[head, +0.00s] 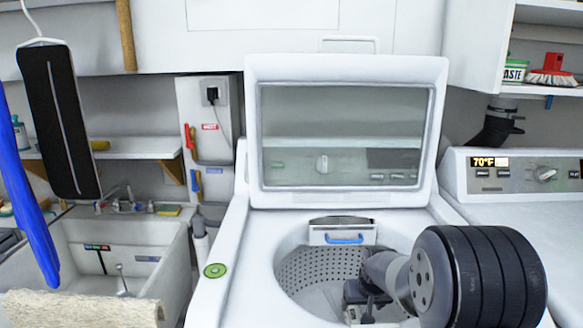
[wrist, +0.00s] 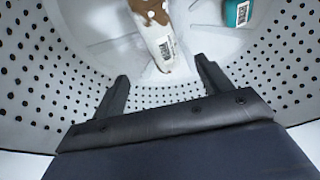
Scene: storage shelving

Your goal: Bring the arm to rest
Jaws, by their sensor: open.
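My gripper (wrist: 162,78) is open and empty inside the washer's perforated drum (wrist: 60,75). Its two dark fingers are spread apart. A white and brown item with a barcode label (wrist: 163,45) lies on the drum floor beyond the fingers, with no visible contact. In the head view my gripper (head: 362,302) reaches down into the open top-load washer (head: 226,268), and my arm hides the right part of the drum opening. Its fingertips are hard to make out there.
A teal item with a label (wrist: 237,13) also lies in the drum. The washer's raised lid (head: 345,200) stands behind the opening. A sink (head: 165,262) is at left, a second machine (head: 520,200) at right. A black hanging item (head: 62,120) and blue strip (head: 27,205) hang at left.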

